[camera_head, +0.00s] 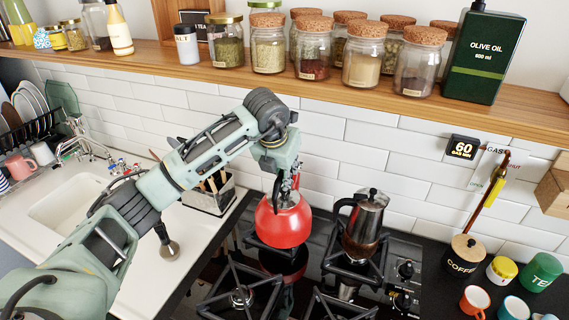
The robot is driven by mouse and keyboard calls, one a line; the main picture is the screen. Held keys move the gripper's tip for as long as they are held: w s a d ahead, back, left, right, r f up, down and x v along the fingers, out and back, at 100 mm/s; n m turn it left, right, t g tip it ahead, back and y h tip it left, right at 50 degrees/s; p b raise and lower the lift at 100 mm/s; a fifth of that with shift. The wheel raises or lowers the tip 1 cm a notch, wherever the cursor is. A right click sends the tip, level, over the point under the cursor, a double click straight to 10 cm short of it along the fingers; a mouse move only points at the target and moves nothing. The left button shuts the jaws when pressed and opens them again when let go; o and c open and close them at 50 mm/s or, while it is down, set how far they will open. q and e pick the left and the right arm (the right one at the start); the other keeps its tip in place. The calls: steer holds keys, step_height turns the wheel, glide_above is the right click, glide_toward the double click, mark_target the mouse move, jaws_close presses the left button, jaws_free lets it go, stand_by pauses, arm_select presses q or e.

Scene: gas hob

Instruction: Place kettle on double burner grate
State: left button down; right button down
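The red kettle (283,222) is at the back left of the gas hob, over the rear left grate. I cannot tell whether its base rests on that grate. My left gripper (285,190) points down at the kettle's top. Its fingers overlap the handle area, so the handle is mostly hidden and the grip is unclear. Two dark grates show at the front of the hob, the front left grate (241,297) and the front right grate (340,308), the latter cut off by the picture's edge. Both look empty. My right gripper is out of view.
A moka pot (364,222) stands on the rear right grate, close beside the kettle. Knobs (404,270) line the hob's right side. A coffee jar (463,258) and cups stand further right. A utensil holder (212,195) is left of the kettle. A shelf (330,92) with jars overhangs behind.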

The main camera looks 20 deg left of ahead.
arm_select(q)
steer(key=shift+f, duration=0.4)
steer(key=shift+w+f+p, duration=0.15)
steer(key=shift+w+p, duration=0.05)
steer(key=shift+p, duration=0.35)
steer(key=shift+w+f, duration=0.1)
steer(key=shift+f, duration=0.3)
steer(key=c, duration=1.7)
jaws_free()
steer(key=shift+s+f, duration=0.1)
steer(key=shift+s, duration=0.1)
steer(key=shift+o, duration=0.2)
